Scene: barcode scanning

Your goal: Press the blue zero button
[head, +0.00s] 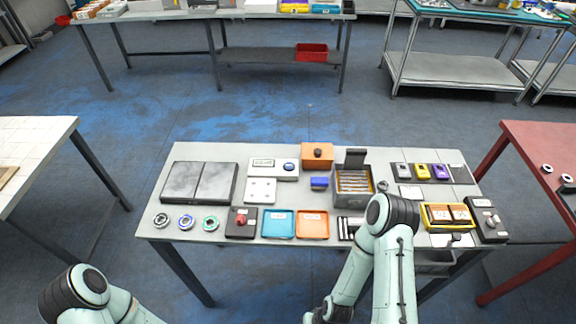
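A white box with a small display (262,162) carries a round blue button (289,166) on its right part, near the back middle of the grey table. A white plate (260,190) with small dark marks lies just in front of it. No gripper is near the button. My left arm shows only at the bottom left, and its gripper is outside the picture. My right arm is folded, with its elbow over the right front of the table. Its wrist reaches the bottom edge, and I see no fingers there.
Around the button box are a dark two-panel plate (199,182), an orange box (317,155), a small blue block (319,183) and an open metal box (353,192). In front lie a blue tray (278,224), an orange tray (312,224) and a red-knobbed dark box (241,222).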

